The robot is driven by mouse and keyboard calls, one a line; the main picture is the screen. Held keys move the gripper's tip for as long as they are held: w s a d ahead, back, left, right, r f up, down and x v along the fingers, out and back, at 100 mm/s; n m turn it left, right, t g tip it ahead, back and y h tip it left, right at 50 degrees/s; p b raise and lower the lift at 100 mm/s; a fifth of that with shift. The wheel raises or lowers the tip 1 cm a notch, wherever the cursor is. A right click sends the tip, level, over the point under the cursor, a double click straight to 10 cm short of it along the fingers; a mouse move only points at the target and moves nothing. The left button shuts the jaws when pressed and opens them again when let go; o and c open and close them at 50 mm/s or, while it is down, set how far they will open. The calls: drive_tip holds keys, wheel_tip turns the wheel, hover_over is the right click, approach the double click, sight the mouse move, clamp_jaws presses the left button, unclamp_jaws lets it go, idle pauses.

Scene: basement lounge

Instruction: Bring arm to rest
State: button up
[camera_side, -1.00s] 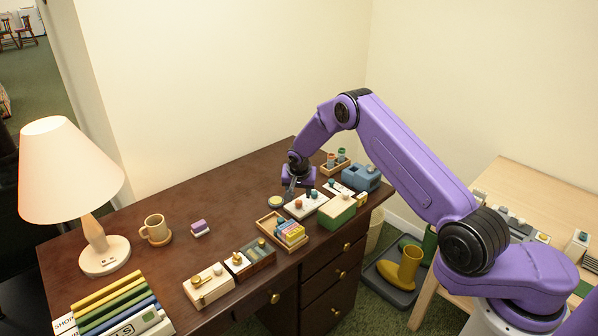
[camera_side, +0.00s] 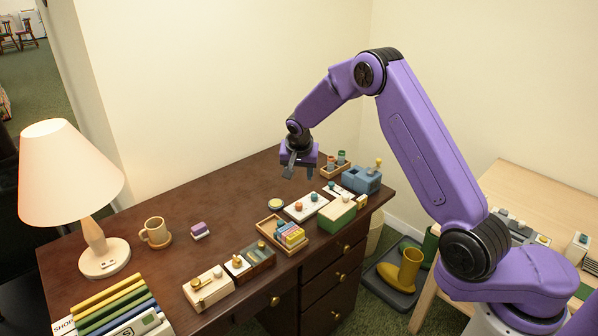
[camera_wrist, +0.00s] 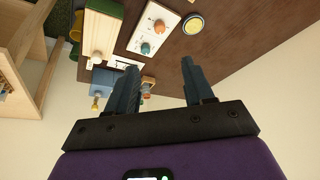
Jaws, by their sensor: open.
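My purple arm reaches over the dark desk (camera_side: 185,200) from the right. My gripper (camera_side: 299,172) hangs above the desk's back right part, clear of everything below it. In the wrist view my gripper (camera_wrist: 165,85) has its two dark fingers well apart with nothing between them. Below it lies a white board with knobs (camera_side: 305,206), which also shows in the wrist view (camera_wrist: 165,22).
A blue block-like object (camera_side: 361,180) and a small wooden rack (camera_side: 335,168) stand near the gripper. A tray of coloured blocks (camera_side: 283,235), a mug (camera_side: 155,233) and a lamp (camera_side: 75,185) stand farther left. A pale table (camera_side: 545,195) is at right. The air above the desk is free.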

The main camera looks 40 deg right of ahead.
drive_tip(key=s+a+r+n+y, duration=0.1)
drive_tip(key=s+a+r+n, duration=0.2)
drive_tip(key=a+r+n, duration=0.5)
drive_tip(key=s+a+r+n+y, duration=0.1)
drive_tip(key=s+a+n, duration=0.1)
drive_tip(key=s+a, duration=0.55)
drive_tip(key=s+d+n+g, duration=0.1)
drive_tip(key=s+d+n, duration=0.2)
drive_tip(key=s, duration=0.7)
drive_tip(key=s+d+r+n+g+y, duration=0.1)
drive_tip(key=s+n, duration=0.4)
drive_tip(key=s, duration=0.6)
drive_tip(key=s+d+r+n+g, duration=0.1)
drive_tip(key=s+d+n, duration=0.3)
drive_tip(key=s, duration=0.7)
drive_tip(key=shift+d, duration=0.3)
